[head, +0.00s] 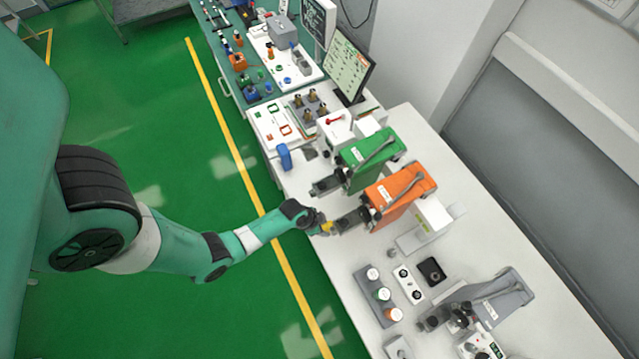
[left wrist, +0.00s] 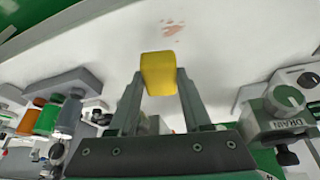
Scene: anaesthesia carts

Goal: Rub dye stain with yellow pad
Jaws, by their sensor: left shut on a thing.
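My left gripper (head: 321,224) reaches over the near edge of the white worktop, beside the front of the orange unit. It is shut on the yellow pad (head: 327,227). In the left wrist view the yellow pad (left wrist: 160,75) sits between the two fingertips (left wrist: 160,90). The dye stain (left wrist: 173,28) is a faint pinkish-red smear on the white surface, beyond the pad and apart from it in the picture. I cannot make out the stain in the head view. My right gripper is not in view.
The orange unit (head: 398,196) and green unit (head: 372,155) stand close by on the worktop. A blue object (head: 284,157) is near the edge. A tray of capped jars (head: 378,295) and a grey unit (head: 495,295) lie toward the lower right. Bare worktop (head: 335,265) lies before the jar tray.

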